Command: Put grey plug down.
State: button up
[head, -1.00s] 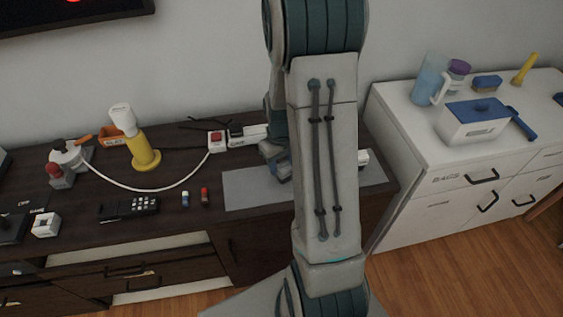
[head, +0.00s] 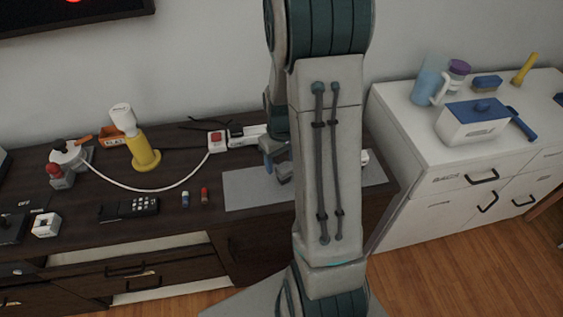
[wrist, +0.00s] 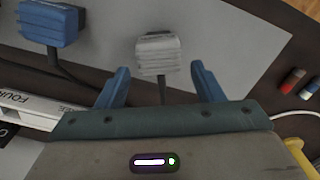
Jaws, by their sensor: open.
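The grey plug (wrist: 158,52) lies on the light grey mat (wrist: 110,48) in the wrist view, with its dark cable trailing back between my fingers. My gripper (wrist: 161,78) is open, its two blue fingers spread wide on either side of the cable. The plug's body is just beyond the fingertips and no finger touches it. In the head view one blue finger (head: 267,161) shows above the mat (head: 245,187); my arm hides most of the gripper and part of the mat.
A blue plug (wrist: 48,22) with a dark cable lies on the mat. A white power strip (head: 246,135) is behind the mat. Two small items, one blue (head: 185,199) and one red (head: 204,197), stand left of it. A yellow-based lamp (head: 143,153) stands farther left.

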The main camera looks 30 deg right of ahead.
notch_tip(320, 180, up, 10)
jog(key=s+a+r+t, duration=0.1)
jog(key=s+a+r, duration=0.3)
jog(key=s+a, duration=0.2)
jog(key=s+a+r+m+t, duration=0.1)
jog(key=s+a+r, duration=0.3)
jog(key=s, duration=0.3)
jog(key=shift+s+a+t, duration=0.4)
jog(key=shift+a, duration=0.5)
